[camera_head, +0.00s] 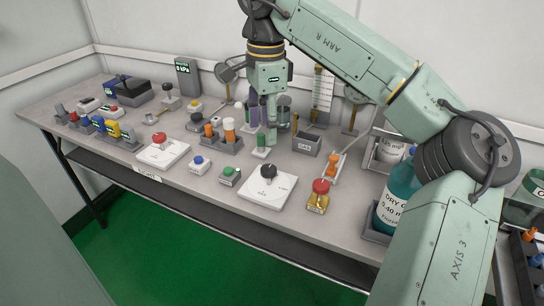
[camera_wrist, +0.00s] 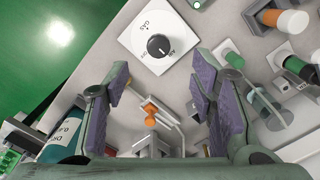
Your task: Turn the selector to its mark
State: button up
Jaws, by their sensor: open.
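The selector is a black round knob (camera_head: 267,171) on a square white plate (camera_head: 277,195) near the front edge of the bench. In the wrist view the knob (camera_wrist: 158,46) sits on its plate (camera_wrist: 132,38), with small lettering that seems to read GAS and AIR. The knob's pointer is too small to read surely. My gripper (camera_head: 262,124) hangs over the bench, behind and above the selector. In the wrist view its purple-padded fingers (camera_wrist: 162,85) are spread wide with nothing between them, and the knob lies beyond the fingertips, apart from them.
An orange-handled lever (camera_head: 332,163) is behind right. A teal bottle (camera_head: 402,184) stands in a holder at right. A red knob on a white plate (camera_head: 160,150) is farther left.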

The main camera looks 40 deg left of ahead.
aim_at(269, 168)
jog(key=f, duration=1)
jog(key=shift+w+d+f+p, duration=0.15)
jog(key=shift+d+f+p, duration=0.1)
jog(key=shift+f+p, duration=0.1)
jog(key=shift+c, duration=0.5)
jog(key=shift+r, duration=0.1)
jog(key=c, duration=1)
